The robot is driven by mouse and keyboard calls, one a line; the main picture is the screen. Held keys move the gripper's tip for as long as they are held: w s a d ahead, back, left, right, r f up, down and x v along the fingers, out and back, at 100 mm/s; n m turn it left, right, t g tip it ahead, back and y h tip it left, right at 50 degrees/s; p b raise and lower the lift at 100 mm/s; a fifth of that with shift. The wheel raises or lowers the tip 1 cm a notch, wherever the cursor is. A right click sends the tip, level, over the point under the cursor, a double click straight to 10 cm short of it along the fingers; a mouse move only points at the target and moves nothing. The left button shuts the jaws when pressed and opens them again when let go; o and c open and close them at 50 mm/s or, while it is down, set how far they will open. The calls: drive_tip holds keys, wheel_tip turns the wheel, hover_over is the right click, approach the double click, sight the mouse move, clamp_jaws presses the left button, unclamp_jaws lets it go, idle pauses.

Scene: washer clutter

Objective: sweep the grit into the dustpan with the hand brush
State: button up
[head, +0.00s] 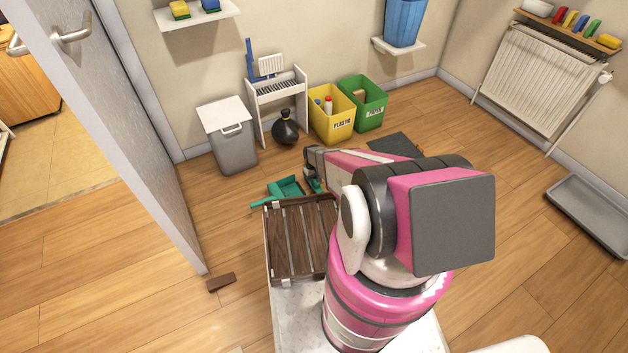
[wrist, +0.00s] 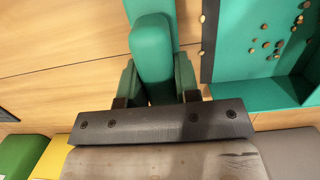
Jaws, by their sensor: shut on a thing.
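The green hand brush (wrist: 152,45) is held upright between the fingers of my gripper (wrist: 152,90), which is shut on it. In the head view my gripper (head: 313,163) is low near the floor, mostly hidden by my arm, and a bit of the brush (head: 314,184) shows below it. The green dustpan (head: 287,188) lies on the floor to the left of my gripper. In the wrist view the dustpan (wrist: 255,95) is at the right, its dark lip facing the brush. Several brown bits of grit (wrist: 265,44) lie in it. The brush bristles are hidden.
A dark slatted crate (head: 300,240) lies in front of the dustpan. A grey lidded bin (head: 232,150), a black round thing (head: 286,128), a yellow bin (head: 332,118) and a green bin (head: 366,100) stand behind. A grey tray (head: 592,210) lies at right.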

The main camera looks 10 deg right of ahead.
drive_tip(key=shift+f, duration=0.1)
drive_tip(key=shift+s+a+r, duration=0.35)
drive_tip(key=shift+s+a, duration=0.2)
drive_tip(key=shift+s, duration=0.25)
drive_tip(key=shift+a, duration=0.15)
drive_tip(key=shift+s+a+f, duration=0.15)
drive_tip(key=shift+a, duration=0.3)
idle(0.4)
drive_tip(key=shift+w+d+r, duration=0.3)
drive_tip(key=shift+w+r, duration=0.1)
drive_tip(key=shift+r, duration=0.45)
drive_tip(key=shift+w+d+r, duration=0.35)
drive_tip(key=shift+r, duration=0.45)
drive_tip(key=shift+w+d+r, duration=0.3)
drive_tip(key=shift+w+r, duration=0.1)
drive_tip(key=shift+r, duration=0.45)
